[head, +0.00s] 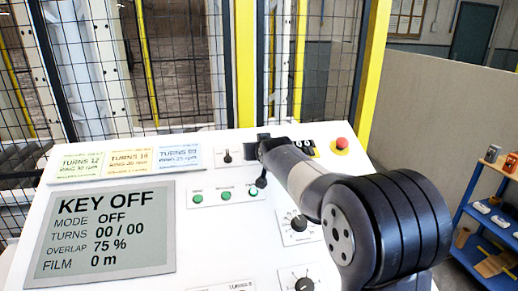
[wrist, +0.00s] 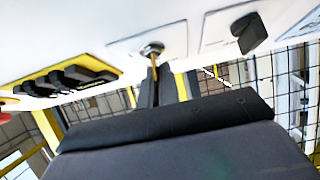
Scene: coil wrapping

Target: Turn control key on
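The control key (wrist: 154,63) shows in the wrist view as a thin brass piece standing out from a round metal lock (wrist: 152,48) on the white panel. My gripper (wrist: 157,75) has its two dark fingers close together around the outer end of the key, which is partly hidden between them. In the head view my gripper (head: 263,146) is at the panel's upper middle, and my arm hides the key and lock there. The display (head: 102,230) reads KEY OFF, MODE OFF, TURNS 00 / 00, OVERLAP 75 %, FILM 0 m.
A black selector knob (head: 227,156) is left of my gripper. Green buttons (head: 225,195) lie below, and dials (head: 299,223) are lower right. A red button (head: 341,144) is at upper right. A mesh fence (head: 190,60) stands behind the panel; a blue shelf (head: 480,215) is far right.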

